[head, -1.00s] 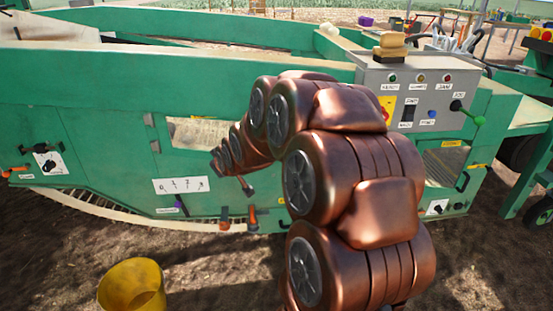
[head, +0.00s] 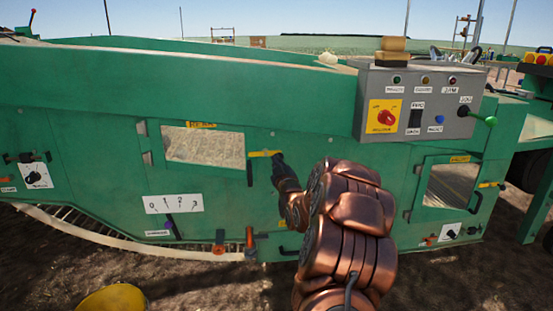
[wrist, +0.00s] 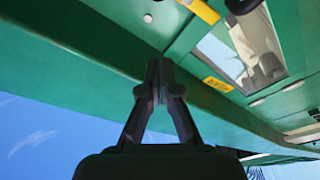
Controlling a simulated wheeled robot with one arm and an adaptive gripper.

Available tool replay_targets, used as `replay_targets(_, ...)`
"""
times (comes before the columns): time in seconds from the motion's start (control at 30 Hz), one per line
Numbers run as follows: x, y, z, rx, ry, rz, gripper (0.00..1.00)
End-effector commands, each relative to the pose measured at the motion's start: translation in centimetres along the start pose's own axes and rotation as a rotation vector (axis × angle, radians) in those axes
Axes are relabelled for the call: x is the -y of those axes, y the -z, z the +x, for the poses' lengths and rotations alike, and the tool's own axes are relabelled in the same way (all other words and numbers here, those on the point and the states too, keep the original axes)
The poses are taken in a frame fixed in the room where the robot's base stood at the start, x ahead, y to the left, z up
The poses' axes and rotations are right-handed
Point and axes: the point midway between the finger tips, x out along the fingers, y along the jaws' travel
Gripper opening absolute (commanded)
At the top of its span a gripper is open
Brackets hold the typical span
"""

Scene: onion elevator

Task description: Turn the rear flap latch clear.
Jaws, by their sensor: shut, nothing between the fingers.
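A flap with a window (head: 203,145) sits in the green side panel, left of centre in the head view. Its yellow latch (head: 262,154) lies nearly level at the flap's upper right edge. The latch also shows at the top of the wrist view (wrist: 201,10). My gripper (head: 278,160) is at the latch's right end in the head view; contact cannot be told. In the wrist view my gripper (wrist: 155,66) is shut and empty, its tips apart from the latch in the picture. A second windowed flap (head: 451,185) with a yellow latch (head: 491,184) is at the right.
A black handle (head: 249,173) is on the flap just below the latch. A grey control box (head: 420,100) juts out at upper right. An orange-handled lever (head: 250,240) and a numbered white plate (head: 174,203) are lower down. A yellow bucket (head: 112,299) stands on the soil.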

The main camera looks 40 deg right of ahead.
Motion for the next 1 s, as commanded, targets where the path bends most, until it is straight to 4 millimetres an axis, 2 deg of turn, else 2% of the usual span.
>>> replay_targets(0.37, 0.1, 0.0, 0.9, -0.001, 0.001, 0.001, 0.00)
replay_targets(1.0, 0.2, -0.1, 7.1, 0.000, 0.001, 0.001, 0.00)
